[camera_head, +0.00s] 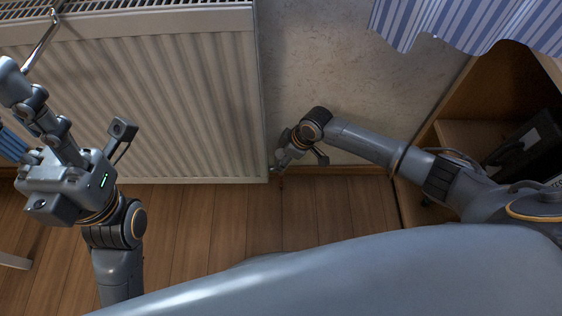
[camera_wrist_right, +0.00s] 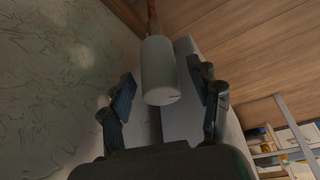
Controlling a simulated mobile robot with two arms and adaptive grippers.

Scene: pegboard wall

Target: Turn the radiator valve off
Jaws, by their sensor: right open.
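The radiator valve is a pale, rounded cylindrical knob (camera_wrist_right: 160,75) on a brownish pipe (camera_wrist_right: 152,15) in the right wrist view. My right gripper (camera_wrist_right: 164,84) is open, with one finger on each side of the knob and visible gaps between. In the head view my right gripper (camera_head: 278,166) is low beside the radiator's (camera_head: 190,110) lower right corner; the valve is hardly discernible there. My left gripper (camera_head: 25,95) is raised at the far left, in front of the radiator; its finger spacing is unclear.
A textured wall (camera_head: 320,60) lies right of the radiator, with a blue striped curtain (camera_head: 465,25) above. An open wooden cabinet (camera_head: 470,110) stands at right, near my right arm. A slim metal rod (camera_head: 40,45) shows near my left gripper.

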